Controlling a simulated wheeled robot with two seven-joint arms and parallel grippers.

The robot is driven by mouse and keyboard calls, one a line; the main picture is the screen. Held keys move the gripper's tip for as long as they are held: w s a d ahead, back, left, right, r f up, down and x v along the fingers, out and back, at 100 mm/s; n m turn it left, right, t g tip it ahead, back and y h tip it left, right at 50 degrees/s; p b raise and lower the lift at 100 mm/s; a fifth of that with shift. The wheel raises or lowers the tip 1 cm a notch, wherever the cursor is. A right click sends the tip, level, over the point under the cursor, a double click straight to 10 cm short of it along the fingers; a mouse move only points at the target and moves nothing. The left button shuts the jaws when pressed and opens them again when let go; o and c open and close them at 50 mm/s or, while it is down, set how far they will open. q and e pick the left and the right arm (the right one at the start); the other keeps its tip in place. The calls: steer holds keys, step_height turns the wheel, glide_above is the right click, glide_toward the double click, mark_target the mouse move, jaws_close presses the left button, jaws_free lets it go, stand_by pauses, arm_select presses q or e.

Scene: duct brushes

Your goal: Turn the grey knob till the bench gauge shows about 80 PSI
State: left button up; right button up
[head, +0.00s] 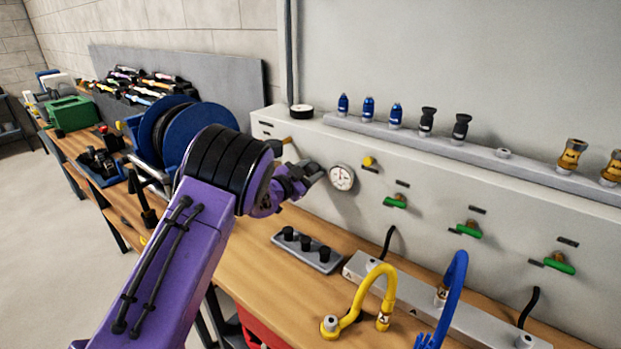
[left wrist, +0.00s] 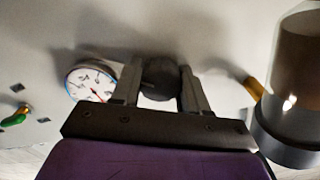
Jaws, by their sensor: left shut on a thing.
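The grey knob (left wrist: 160,78) sits between the two fingers of my left gripper (left wrist: 160,92) in the left wrist view, with the fingers shut on its sides. In the head view my left gripper (head: 312,172) is against the pale panel, and it hides the knob. The round white bench gauge (head: 342,177) is on the panel just right of the gripper. It also shows in the left wrist view (left wrist: 90,82), with a red needle, but its numbers are too small to read. My right gripper is not in view.
Green-handled valves (head: 468,229) line the panel to the right. A small rack with black knobs (head: 307,252) stands on the wooden bench (head: 245,262) below. Yellow (head: 362,290) and blue (head: 457,280) hoses are at the front right. A blue reel (head: 200,125) is behind my left arm.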

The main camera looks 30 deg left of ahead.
arm_select(q)
steer(key=shift+m+b, duration=0.3)
steer(key=shift+m, duration=0.1)
steer(key=o, duration=1)
steer(key=shift+o, duration=0.2)
steer(key=shift+s, duration=0.2)
steer(key=s+a+b, duration=0.1)
steer(key=s+b, duration=0.2)
steer(key=s, duration=0.7)
steer(key=shift+r, duration=0.25)
